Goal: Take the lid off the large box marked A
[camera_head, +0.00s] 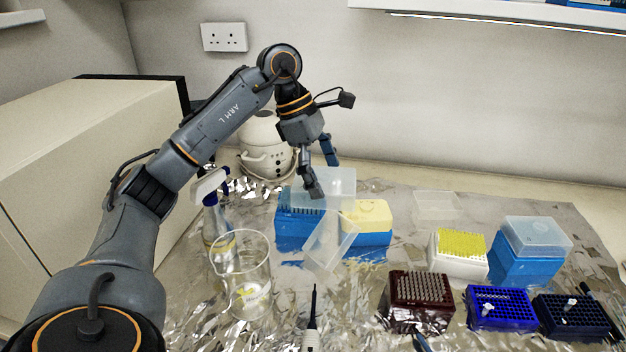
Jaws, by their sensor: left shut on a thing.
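My left gripper (322,172) reaches down over the back of the bench and is shut on a clear lid (342,184). One finger is in front of the lid and the other behind it. The lid is at the back right of an open blue tip box (291,238), whose rows of blue tips show. I cannot tell whether the lid still touches the box. Another large blue box (518,268) at the right wears a clear lid (536,237). No letter A is readable on either box. My right gripper is not in view.
A loose clear lid (330,244) leans in front. A glass beaker (241,275), spray bottle (216,228) and pipette (312,325) stand or lie near. A white box with yellow tips (458,250) and dark racks (418,300) are right.

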